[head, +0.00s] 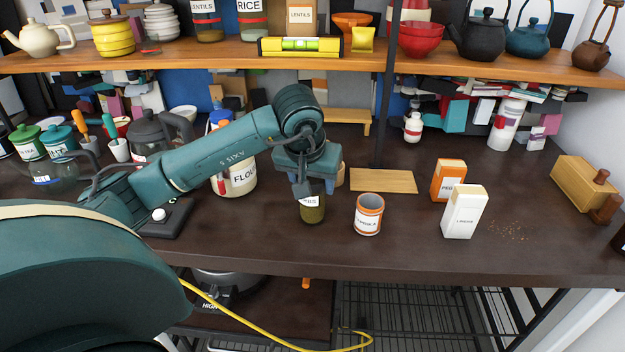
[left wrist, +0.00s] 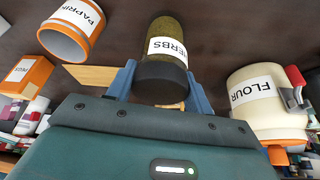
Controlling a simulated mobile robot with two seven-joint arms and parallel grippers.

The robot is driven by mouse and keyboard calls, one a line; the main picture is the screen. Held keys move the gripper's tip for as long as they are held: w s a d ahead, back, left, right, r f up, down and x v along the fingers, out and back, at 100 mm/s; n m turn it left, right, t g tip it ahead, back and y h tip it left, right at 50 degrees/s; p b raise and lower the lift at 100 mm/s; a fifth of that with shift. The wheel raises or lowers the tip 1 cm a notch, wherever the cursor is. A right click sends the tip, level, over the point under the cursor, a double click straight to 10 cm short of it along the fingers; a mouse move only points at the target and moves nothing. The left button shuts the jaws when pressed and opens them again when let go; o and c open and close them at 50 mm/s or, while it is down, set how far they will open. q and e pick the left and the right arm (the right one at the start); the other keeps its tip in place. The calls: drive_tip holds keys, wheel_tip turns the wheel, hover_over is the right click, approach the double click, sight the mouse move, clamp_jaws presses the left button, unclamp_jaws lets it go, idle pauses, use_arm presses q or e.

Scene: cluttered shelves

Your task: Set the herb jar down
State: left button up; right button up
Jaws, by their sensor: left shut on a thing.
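My left gripper (head: 313,190) is above the dark counter and shut on the herb jar (head: 312,212). The jar is upright, with green-brown contents and a white label, and its lid is hidden by the gripper in the head view. In the left wrist view the jar (left wrist: 166,48) shows its dark lid between the two blue fingers, with the label reading HERBS. Its base is at or very close to the counter (head: 400,250); I cannot tell whether it touches. My right gripper is not in view.
The paprika tin (head: 368,214) stands just right of the jar, apart from it. The flour canister (head: 233,170) is to its left. A wooden board (head: 383,181) lies behind. An orange box (head: 447,180) and a white carton (head: 464,211) stand further right. The counter front is clear.

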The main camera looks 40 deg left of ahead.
use_arm(q)
drive_tip(key=o, duration=1.1)
